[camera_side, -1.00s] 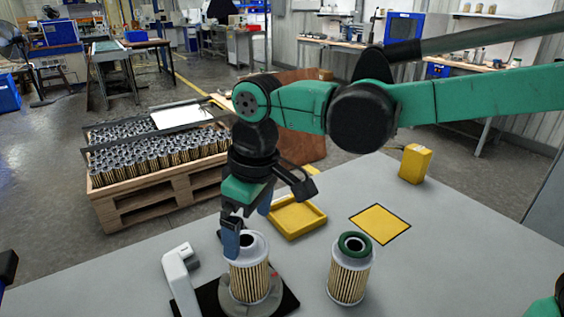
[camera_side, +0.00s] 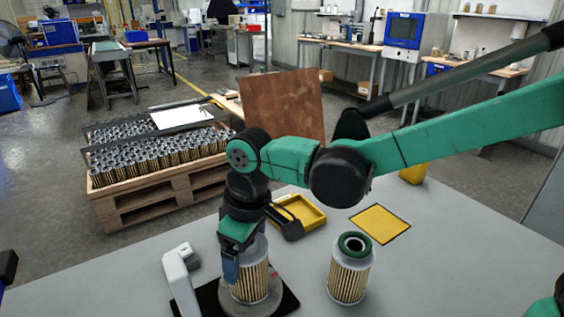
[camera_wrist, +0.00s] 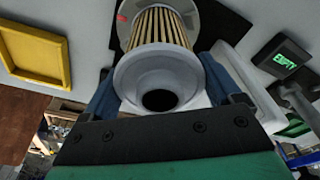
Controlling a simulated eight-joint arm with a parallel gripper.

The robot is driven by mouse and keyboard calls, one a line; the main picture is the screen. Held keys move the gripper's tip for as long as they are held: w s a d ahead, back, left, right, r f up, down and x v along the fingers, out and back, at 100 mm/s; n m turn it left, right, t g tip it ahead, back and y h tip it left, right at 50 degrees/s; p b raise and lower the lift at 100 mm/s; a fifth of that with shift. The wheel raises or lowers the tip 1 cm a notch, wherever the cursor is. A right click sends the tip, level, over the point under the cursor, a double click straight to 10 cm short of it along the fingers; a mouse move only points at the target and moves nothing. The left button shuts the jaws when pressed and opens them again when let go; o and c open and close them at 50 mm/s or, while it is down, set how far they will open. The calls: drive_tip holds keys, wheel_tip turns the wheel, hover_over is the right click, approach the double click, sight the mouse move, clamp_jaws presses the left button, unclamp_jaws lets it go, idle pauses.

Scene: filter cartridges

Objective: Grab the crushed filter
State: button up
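A pleated filter cartridge (camera_side: 256,280) with pale end caps stands upright on a round grey base at the front of the table. My gripper (camera_side: 249,264) has its blue fingers lowered around its upper part, one on each side. In the wrist view the filter (camera_wrist: 158,72) lies between the two fingers, its open end facing my palm; the fingers look spread, and firm contact cannot be seen. A second cartridge with a green ring on top (camera_side: 349,269) stands upright to the right, clear of my gripper. No dent shows clearly on either cartridge.
A yellow tray (camera_side: 313,222) and a yellow square mat (camera_side: 380,224) lie behind the cartridges. A white stand (camera_side: 180,275) is close on the left. A small display reading EMPTY (camera_wrist: 285,60) shows in the wrist view. A pallet crate of filters (camera_side: 150,193) stands beyond the table.

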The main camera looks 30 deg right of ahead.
drive_tip(key=c, duration=0.4)
drive_tip(key=shift+r, duration=0.1)
